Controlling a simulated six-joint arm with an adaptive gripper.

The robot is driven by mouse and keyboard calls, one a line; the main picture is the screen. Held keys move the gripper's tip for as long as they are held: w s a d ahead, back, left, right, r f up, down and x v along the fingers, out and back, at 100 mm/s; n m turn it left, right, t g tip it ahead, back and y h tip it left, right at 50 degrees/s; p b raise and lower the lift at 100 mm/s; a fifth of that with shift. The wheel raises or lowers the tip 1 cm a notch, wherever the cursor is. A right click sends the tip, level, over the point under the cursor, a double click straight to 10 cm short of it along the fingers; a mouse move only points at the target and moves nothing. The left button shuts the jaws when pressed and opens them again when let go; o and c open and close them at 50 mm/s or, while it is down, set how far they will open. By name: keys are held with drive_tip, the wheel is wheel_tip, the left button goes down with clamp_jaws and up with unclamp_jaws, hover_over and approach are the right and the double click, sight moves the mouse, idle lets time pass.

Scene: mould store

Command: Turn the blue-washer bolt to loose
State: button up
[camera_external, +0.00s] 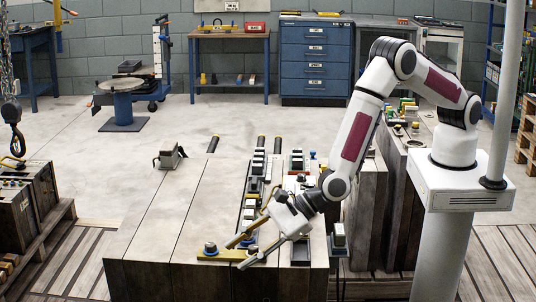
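Another small blue-ringed piece (253,249) shows near the bar's right end, partly behind my fingers. I cannot tell for sure which one is the blue-washer bolt, nor its turn setting. My gripper (235,256) reaches down-left over the bar with its two long fingers spread apart.
The large wooden block (165,225) has bare top at its left, with a small metal clamp (171,156) at the back. A row of dark and pale blocks (250,205) runs back beside my gripper. A hook on a chain (14,125) hangs at far left.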

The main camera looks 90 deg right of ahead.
drive_tip(key=w+a+n+g+y, duration=0.1)
drive_tip(key=a+n, duration=0.1)
drive_tip(key=n, duration=0.3)
drive_tip(key=n+g+h, duration=0.3)
drive_tip(key=n+g, duration=0.3)
drive_tip(key=n, duration=1.8)
approach(211, 244)
drive_tip(key=shift+d+f, duration=0.1)
drive_tip(key=shift+f, duration=0.35)
drive_tip(key=shift+f, duration=0.15)
drive_tip(key=shift+w+x, duration=0.2)
drive_tip(key=shift+x, duration=3.5)
clamp_jaws()
